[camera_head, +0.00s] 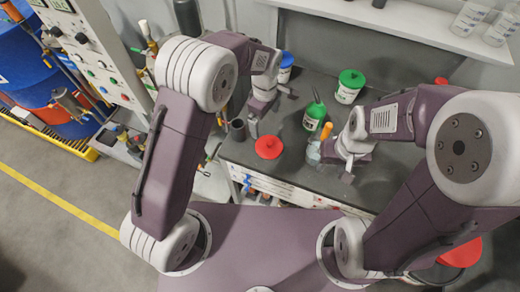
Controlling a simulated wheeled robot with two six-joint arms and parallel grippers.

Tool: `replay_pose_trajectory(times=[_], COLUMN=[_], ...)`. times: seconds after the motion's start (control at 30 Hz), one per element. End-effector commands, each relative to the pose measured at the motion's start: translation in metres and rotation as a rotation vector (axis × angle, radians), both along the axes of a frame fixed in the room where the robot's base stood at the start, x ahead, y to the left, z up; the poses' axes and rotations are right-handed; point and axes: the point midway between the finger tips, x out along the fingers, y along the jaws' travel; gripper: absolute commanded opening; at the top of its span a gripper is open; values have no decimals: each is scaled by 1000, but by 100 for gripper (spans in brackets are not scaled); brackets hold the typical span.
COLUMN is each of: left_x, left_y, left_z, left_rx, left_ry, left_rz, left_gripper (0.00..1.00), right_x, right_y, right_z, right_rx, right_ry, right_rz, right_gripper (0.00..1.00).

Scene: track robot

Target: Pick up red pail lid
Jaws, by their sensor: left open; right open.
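A round red pail lid (268,147) with a small raised middle lies flat on the dark workbench (290,172), near its front edge. My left gripper (272,113) is open and empty above the bench, a little behind the red lid in the picture and apart from it. My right gripper (331,168) is open to the right of the lid, close to a clear bottle with an orange top (326,131). Whether it touches that bottle I cannot tell.
A green-lidded tub (350,86), a blue-lidded tub (286,67) and a green bottle with a spout (314,112) stand on the bench. A dark cup (238,130) is left of the lid. Another red round thing (462,252) shows at lower right, partly hidden by my arm.

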Motion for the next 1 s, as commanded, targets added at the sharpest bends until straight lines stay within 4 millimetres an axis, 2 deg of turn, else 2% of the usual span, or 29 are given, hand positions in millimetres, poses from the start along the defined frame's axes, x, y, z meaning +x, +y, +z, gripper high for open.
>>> replay_pose_trajectory(times=[0.1, 0.23, 0.33, 0.53, 0.73, 1.0], left_x=[-13, -18, -19, -19, -19, -19], left_y=[-12, -19, -19, -18, -17, -13], left_z=[-20, -24, -27, -57, -66, -110], left_rx=[16, 19, 21, 21, 20, 20], left_ry=[35, 42, 45, 45, 44, 44], left_rz=[-39, -59, -60, -59, -59, -60], left_gripper=[100, 100, 100, 100, 100, 100], right_x=[0, 0, 0, 0, 0, 0], right_y=[0, 0, 0, 0, 0, 0], right_z=[-3, -4, -2, 4, 6, 16], right_rx=[0, 0, 0, 0, 0, 0], right_ry=[0, 0, 0, 0, 0, 0], right_rz=[0, 0, 0, 0, 0, 0], right_gripper=[44, 44, 44, 44, 44, 44])
